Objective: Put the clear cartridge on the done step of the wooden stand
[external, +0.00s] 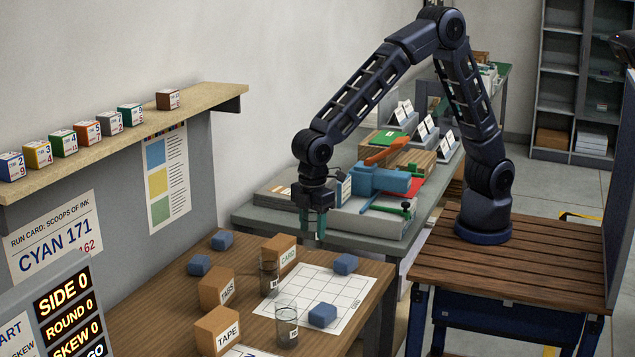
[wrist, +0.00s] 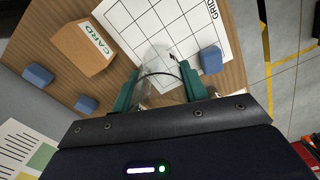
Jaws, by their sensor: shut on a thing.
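My gripper (external: 313,224) is above the far part of the wooden table, near the grid sheet. In the wrist view my gripper (wrist: 161,88) has its green fingers closed on a clear cartridge (wrist: 158,62) with a dark curved rim. In the external view the held cartridge is hard to make out. No step reading "done" can be read; small sloped white cards (external: 424,128) stand on the back bench.
Several blue blocks (external: 346,264) lie around the grid sheet (external: 348,289). A blue tool (external: 380,180) lies on the back bench.

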